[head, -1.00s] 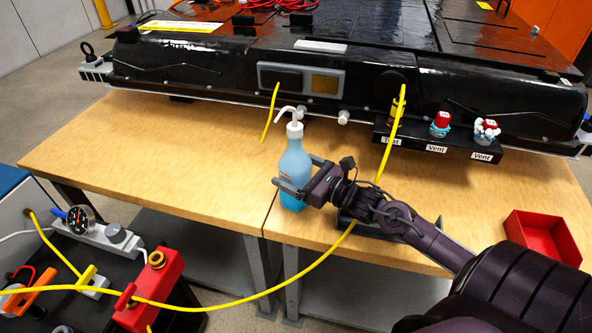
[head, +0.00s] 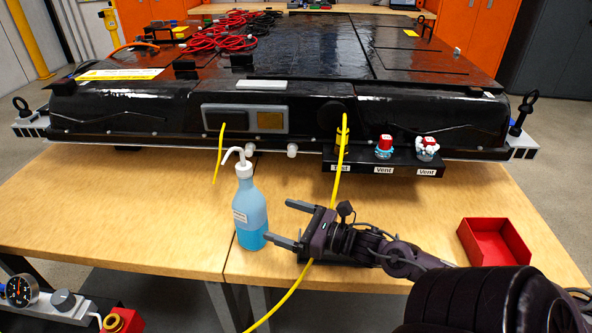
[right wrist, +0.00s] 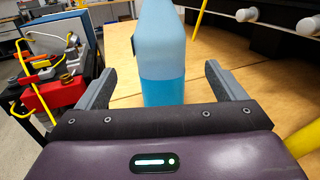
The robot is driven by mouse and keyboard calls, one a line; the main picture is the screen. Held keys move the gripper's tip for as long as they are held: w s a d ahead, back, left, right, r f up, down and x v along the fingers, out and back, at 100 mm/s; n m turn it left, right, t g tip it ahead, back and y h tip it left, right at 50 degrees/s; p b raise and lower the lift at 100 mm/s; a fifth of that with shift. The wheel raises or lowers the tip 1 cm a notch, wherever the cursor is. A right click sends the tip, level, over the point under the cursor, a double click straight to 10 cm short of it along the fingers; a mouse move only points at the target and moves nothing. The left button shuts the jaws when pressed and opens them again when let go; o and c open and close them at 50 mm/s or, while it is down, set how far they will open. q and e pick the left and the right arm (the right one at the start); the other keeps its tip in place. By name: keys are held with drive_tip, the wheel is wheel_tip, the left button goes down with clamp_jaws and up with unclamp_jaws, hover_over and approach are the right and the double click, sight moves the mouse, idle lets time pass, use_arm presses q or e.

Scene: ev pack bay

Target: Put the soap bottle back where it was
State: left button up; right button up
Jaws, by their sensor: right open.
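The soap bottle (head: 250,212) is blue with a white pump top and a small label. It stands upright on the wooden table, near the front edge and in front of the battery pack. My right gripper (head: 282,224) is open and empty, just to the right of the bottle in the head view. In the right wrist view the bottle (right wrist: 162,60) stands beyond the open fingers (right wrist: 158,85), roughly centred ahead of them. Its top is cut off there. My left gripper is not in view.
The large black battery pack (head: 290,110) fills the back of the table. A port rack (head: 395,158) with red-capped vents projects from its front. A yellow hose (head: 339,180) runs down past my right gripper. A red tray (head: 494,243) lies at the right. Bare table lies left of the bottle.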

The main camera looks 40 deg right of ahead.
drive_tip(key=shift+v, duration=1.15)
